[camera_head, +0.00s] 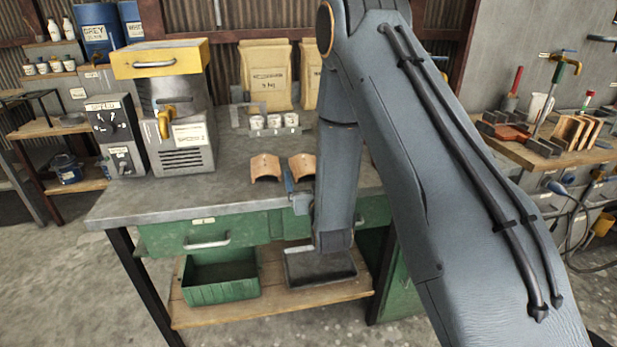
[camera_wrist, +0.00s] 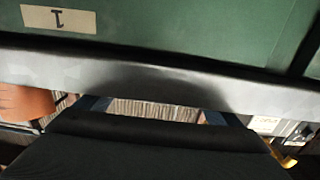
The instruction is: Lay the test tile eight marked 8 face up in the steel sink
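No tile with a readable 8 shows, and I cannot make out a steel sink. Two curved orange-brown tiles, the left one (camera_head: 265,168) and the right one (camera_head: 301,166), stand on the grey bench top, with no readable marks. My gripper (camera_head: 290,184) is at the bench's front edge, just in front of these tiles, partly hidden by my arm. In the wrist view my gripper (camera_wrist: 157,110) shows two blue fingers wide apart with nothing between them. An orange-brown piece (camera_wrist: 26,103) shows at the left there.
Small white pots (camera_head: 273,122) and paper sacks (camera_head: 266,75) stand at the bench's back. A grey machine (camera_head: 183,140) stands at its left. Green drawers (camera_head: 205,236) are below, also close in the wrist view (camera_wrist: 190,30). A green bin (camera_head: 222,290) and dark tray (camera_head: 320,268) sit underneath.

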